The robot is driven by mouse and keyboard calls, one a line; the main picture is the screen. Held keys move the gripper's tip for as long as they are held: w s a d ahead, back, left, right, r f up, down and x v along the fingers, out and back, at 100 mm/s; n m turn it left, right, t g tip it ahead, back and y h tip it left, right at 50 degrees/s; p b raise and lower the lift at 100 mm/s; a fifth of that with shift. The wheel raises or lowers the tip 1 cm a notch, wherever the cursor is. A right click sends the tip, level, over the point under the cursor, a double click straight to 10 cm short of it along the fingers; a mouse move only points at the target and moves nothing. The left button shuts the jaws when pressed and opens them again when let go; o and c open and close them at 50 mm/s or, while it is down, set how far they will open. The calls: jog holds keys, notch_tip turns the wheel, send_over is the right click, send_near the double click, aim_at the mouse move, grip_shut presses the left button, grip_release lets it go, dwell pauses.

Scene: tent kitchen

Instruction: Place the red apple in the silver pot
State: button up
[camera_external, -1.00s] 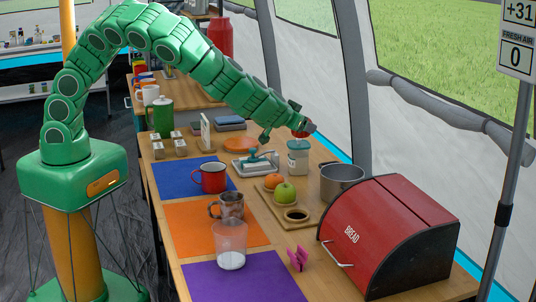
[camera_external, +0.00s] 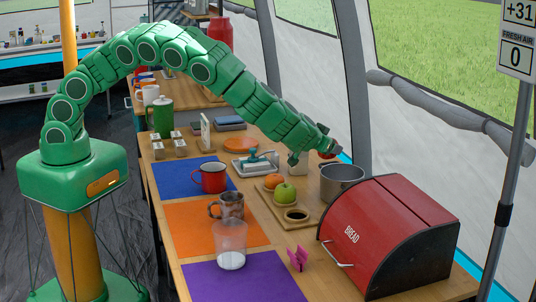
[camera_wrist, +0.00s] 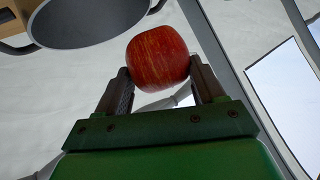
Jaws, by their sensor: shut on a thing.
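The red apple (camera_wrist: 158,58) is held between the two fingers of my gripper (camera_wrist: 160,84) in the wrist view. In the external view my gripper (camera_external: 318,150) holds the apple (camera_external: 327,155), of which only a part shows, above the back of the table. The silver pot (camera_external: 341,184) stands open on the table just below and right of the gripper. The apple is higher than the pot's rim and appears slightly behind and left of it. The pot (camera_wrist: 90,22) also shows at the upper left in the wrist view, apart from the apple.
A red bread box (camera_external: 390,235) stands right next to the pot. A wooden tray with an orange (camera_external: 273,182) and a green apple (camera_external: 285,193) lies left of the pot. A white jar behind is partly hidden by my arm. The tent wall is close at the back.

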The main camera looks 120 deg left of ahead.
aim_at(329, 156)
jog(key=shift+w+a+f, duration=0.15)
jog(key=shift+w+f, duration=0.25)
jog(key=shift+f, duration=1.55)
jog(key=shift+f, duration=0.2)
jog(key=o, duration=1.1)
jog(key=shift+r, duration=0.1)
jog(key=shift+r, duration=0.2)
jog(key=v, duration=1.1)
jog(key=shift+d+r, duration=0.15)
jog(key=shift+d, duration=0.2)
